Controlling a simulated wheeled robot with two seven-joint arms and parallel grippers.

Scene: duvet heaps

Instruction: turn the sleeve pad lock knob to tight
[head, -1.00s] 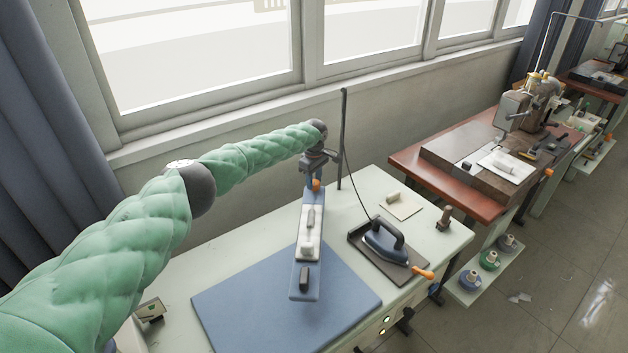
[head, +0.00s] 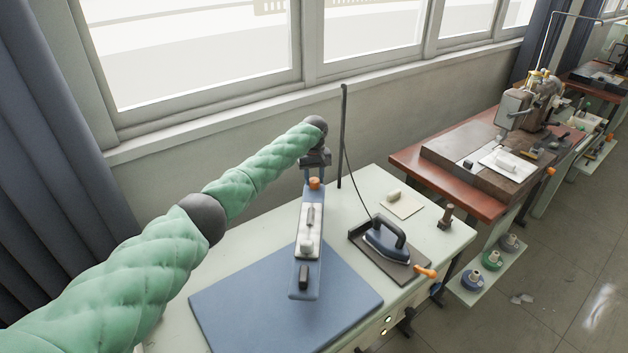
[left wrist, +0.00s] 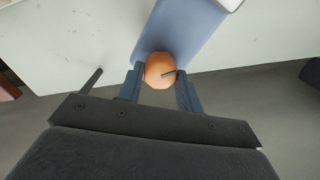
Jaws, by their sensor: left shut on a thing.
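The sleeve pad (head: 299,274) is a long, narrow blue board above the blue pressing mat, with a pale plate and small fittings on top. The orange lock knob (head: 315,183) sits at its far end. In the left wrist view the knob (left wrist: 158,66) is round with a dark pointer mark towards its right side. My left gripper (head: 314,170) is over the far end of the pad. In the left wrist view its fingers (left wrist: 160,88) stand on either side of the knob, shut on it. My right gripper is not in view.
A blue iron (head: 384,240) rests on a dark tray to the right, its cord running up to a thin upright pole (head: 343,140). The blue mat (head: 235,305) covers the table's front. A brown table (head: 405,163) with a sewing machine stands further right.

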